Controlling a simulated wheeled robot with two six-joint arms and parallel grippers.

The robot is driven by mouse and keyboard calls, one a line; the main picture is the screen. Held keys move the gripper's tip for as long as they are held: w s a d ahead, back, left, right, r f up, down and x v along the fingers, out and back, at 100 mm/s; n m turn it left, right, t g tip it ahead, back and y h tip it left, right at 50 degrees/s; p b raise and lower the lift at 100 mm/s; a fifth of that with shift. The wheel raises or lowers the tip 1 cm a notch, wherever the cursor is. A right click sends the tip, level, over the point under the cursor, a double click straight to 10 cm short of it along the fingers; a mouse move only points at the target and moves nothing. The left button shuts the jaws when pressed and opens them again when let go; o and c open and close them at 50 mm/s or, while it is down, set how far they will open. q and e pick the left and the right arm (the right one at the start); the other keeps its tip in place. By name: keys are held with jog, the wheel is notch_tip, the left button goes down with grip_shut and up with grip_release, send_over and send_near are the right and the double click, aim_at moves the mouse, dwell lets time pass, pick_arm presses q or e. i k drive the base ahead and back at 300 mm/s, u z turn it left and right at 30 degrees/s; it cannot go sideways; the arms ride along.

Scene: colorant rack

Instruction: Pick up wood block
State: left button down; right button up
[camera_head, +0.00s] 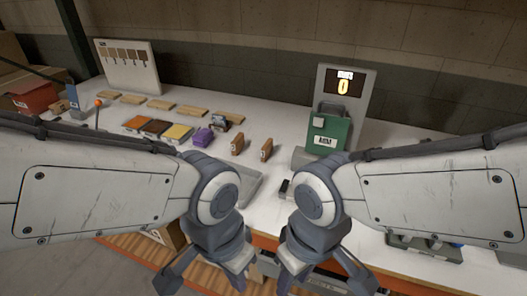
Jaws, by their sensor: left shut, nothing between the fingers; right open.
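Several flat light-wood blocks lie in a row at the back left of the white table, one of them a wood block (160,104). Two small brown upright blocks, a left one (237,145) and a right one (266,150), stand nearer the middle. I cannot tell which is the task's wood block. My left gripper (207,284) is low at the bottom of the view, in front of the table edge, shut and empty. My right gripper (322,284) is beside it to the right, open and empty. Both are well apart from the blocks, and my forearms hide parts of the table.
Orange, brown and yellow trays (179,132) and a purple object (203,137) lie left of the brown blocks. A green device (328,130) stands before a display panel (357,80). A sample board (128,66) stands at the back left. The table's back middle is clear.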

aim_at(267, 149)
jog(key=u, duration=0.5)
jog(key=k, duration=0.6)
jog(key=u, duration=1.2)
jog(key=i, duration=1.55)
jog(key=z, duration=1.1)
jog(key=i, duration=0.75)
jog(key=z, duration=0.8)
